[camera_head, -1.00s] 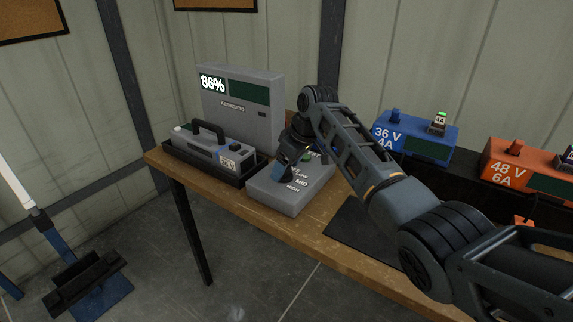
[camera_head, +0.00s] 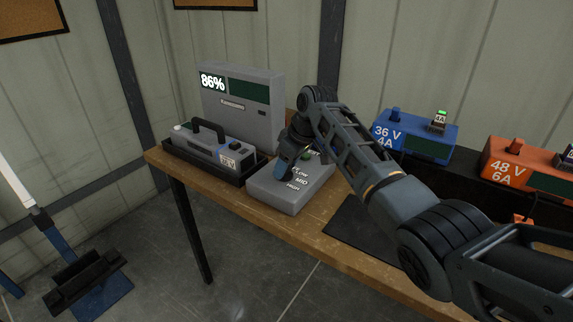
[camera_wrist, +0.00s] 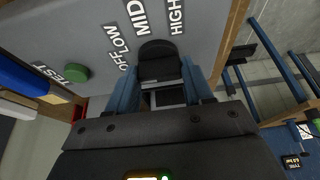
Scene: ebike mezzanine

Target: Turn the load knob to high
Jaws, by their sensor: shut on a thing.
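The load box (camera_head: 278,197) is a grey block on the workbench with OFF, LOW, MID and HIGH labels (camera_wrist: 140,20). In the wrist view the dark load knob (camera_wrist: 158,58) sits between the blue fingers of my gripper (camera_wrist: 160,82), which is shut on it. In the wrist view the knob's far end faces the side of the MID and HIGH labels; I see no clear pointer mark. In the head view my gripper (camera_head: 286,164) hides the knob. A green TEST button (camera_wrist: 75,73) is on the same box.
A grey tester with an 86% display (camera_head: 240,105) stands behind, and a handled battery (camera_head: 215,150) lies in a black tray to the left. Blue (camera_head: 415,135) and orange (camera_head: 525,165) chargers stand to the right. A dark mat (camera_head: 350,228) lies on the bench (camera_head: 300,238).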

